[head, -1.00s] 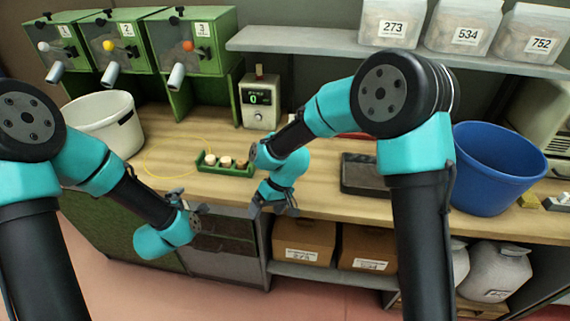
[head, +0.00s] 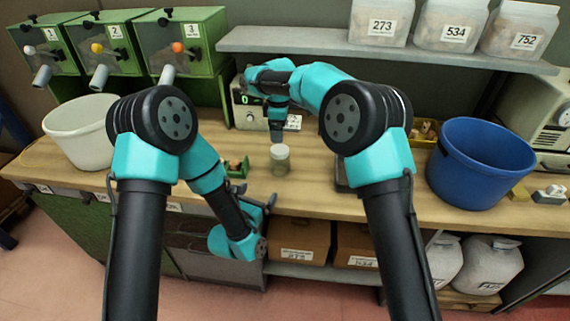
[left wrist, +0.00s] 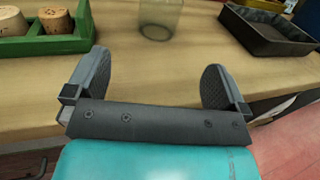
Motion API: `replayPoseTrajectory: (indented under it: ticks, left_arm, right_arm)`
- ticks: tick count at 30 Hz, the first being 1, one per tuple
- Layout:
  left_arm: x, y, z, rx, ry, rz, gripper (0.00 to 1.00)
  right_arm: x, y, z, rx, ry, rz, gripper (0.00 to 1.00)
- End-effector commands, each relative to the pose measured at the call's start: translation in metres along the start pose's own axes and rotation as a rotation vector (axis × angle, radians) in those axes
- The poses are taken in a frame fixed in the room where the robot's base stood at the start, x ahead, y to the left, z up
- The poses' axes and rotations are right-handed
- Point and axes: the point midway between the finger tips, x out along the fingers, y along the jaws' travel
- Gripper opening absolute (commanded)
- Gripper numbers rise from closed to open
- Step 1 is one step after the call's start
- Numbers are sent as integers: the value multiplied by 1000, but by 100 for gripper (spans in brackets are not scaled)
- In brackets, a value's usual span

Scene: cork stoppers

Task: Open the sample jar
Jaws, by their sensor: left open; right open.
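The sample jar (head: 281,168), a small clear jar with a pale top (head: 280,151), stands upright on the wooden bench. Its glass lower part (left wrist: 160,18) shows at the top of the left wrist view; its top is cut off there. My right gripper (head: 278,138) points down just above the jar's top; its fingertips are small and I cannot tell whether they touch it. My left gripper (head: 268,204) is at the bench's front edge, in front of the jar. In the left wrist view its two fingers (left wrist: 155,84) are wide apart with nothing between them.
A green rack (head: 237,171) of corks is left of the jar. A dark tray (left wrist: 268,30) is to its right. A digital meter (head: 248,112) stands behind. A white tub (head: 80,135) and blue bucket (head: 480,165) stand farther out.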

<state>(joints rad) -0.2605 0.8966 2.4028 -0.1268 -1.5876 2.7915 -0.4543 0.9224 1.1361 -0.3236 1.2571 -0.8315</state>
Motion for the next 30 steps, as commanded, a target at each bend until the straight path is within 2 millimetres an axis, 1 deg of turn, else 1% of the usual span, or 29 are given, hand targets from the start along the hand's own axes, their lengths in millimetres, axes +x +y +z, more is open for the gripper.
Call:
replayPoseTrajectory:
  ticks: [11,17,23,30]
  left_arm:
    - [1,-2,0,-16,-3,-3,100]
    - [10,-2,0,-15,-4,-3,100]
    - [35,-1,-1,-14,-4,-2,100]
    - [72,-1,0,-14,-4,-2,100]
  right_arm:
    - [-1,2,1,-6,-6,3,88]
    - [-1,2,1,-5,-6,3,88]
    - [-1,2,1,-5,-5,3,88]
    - [-1,2,1,-5,-5,3,88]
